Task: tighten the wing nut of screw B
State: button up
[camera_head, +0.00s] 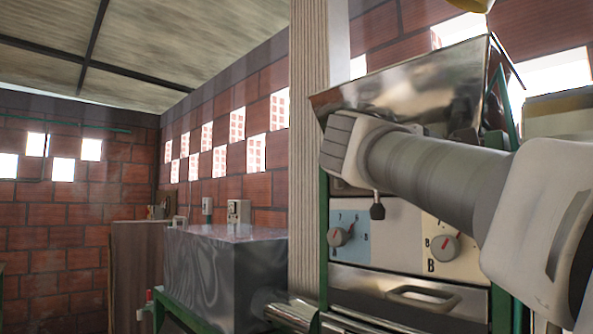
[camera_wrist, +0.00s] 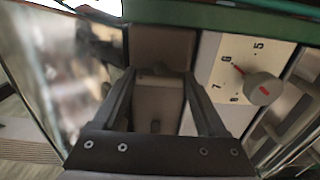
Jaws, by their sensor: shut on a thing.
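My gripper (camera_wrist: 158,72) shows in the wrist view, its two dark fingers reaching up the picture to the machine front beside a cream dial plate. Its jaws are shut on a small part, taken to be the wing nut of screw B. The fingertips and a dark brown block mostly hide this part, so its wings and angle cannot be told. In the head view my arm and wrist cover the gripper and the nut. A dark knob on a short stem (camera_head: 377,211) hangs below my wrist, above the dials.
The machine has a metal hopper (camera_head: 415,95), a left dial (camera_head: 338,237) and a right dial (camera_head: 444,248) marked B. A dial also shows in the wrist view (camera_wrist: 263,89). A drawer handle (camera_head: 424,299) sits below. A grey metal box (camera_head: 225,270) stands left.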

jog(key=o, duration=1.3)
jog(key=shift+s, duration=0.1)
